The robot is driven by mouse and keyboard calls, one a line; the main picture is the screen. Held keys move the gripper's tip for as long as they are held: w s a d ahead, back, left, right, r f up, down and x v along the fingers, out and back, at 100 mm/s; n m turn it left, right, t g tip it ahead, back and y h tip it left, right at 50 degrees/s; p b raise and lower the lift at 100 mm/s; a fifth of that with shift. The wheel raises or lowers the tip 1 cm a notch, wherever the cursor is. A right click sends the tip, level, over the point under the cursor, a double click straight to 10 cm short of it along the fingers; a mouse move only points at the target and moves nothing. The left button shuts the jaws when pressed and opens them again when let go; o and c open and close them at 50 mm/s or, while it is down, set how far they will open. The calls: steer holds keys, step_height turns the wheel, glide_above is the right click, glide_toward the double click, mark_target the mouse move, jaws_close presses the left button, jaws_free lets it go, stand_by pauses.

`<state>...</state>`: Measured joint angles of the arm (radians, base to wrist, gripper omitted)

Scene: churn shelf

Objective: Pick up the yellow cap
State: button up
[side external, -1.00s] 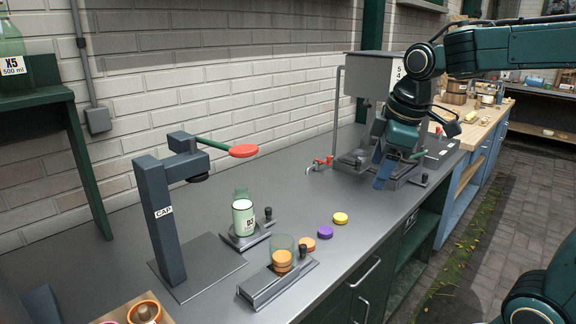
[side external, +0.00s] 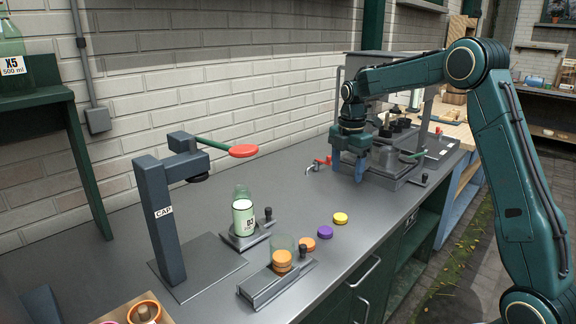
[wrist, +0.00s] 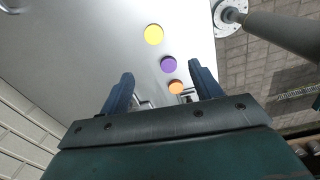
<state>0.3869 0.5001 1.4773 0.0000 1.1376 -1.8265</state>
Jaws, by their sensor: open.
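The yellow cap (side external: 340,218) lies flat on the grey metal bench, beyond a purple cap and an orange cap in the side view. In the wrist view the yellow cap (wrist: 153,34) is at the top centre, past the fingertips. My gripper (side external: 361,170) points downward above the bench, apart from the yellow cap and up and to the right of it in the side view. In the wrist view my gripper (wrist: 160,76) is open, with nothing between its blue fingers.
The purple cap (side external: 325,232) and orange cap (side external: 308,245) lie close by in a row. A holder with stacked orange caps (side external: 282,262), a labelled bottle (side external: 243,218) and the cap press (side external: 165,215) stand left. A red tap (side external: 322,162) is near my gripper.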

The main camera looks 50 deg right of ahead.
steer(key=shift+w+d+f+n, duration=0.5)
steer(key=shift+d+f+n, duration=0.1)
steer(key=shift+d+f, duration=0.3)
glide_above(341, 216)
steer(key=f, duration=0.8)
steer(key=shift+s+f, duration=0.1)
steer(key=shift+s, duration=0.15)
steer(key=shift+f, duration=0.25)
steer(key=shift+f, duration=0.1)
steer(key=shift+w+f, duration=0.15)
steer(key=shift+f, duration=1.1)
steer(key=shift+w+f, duration=0.1)
steer(key=shift+f, duration=1.15)
steer(key=c, duration=1)
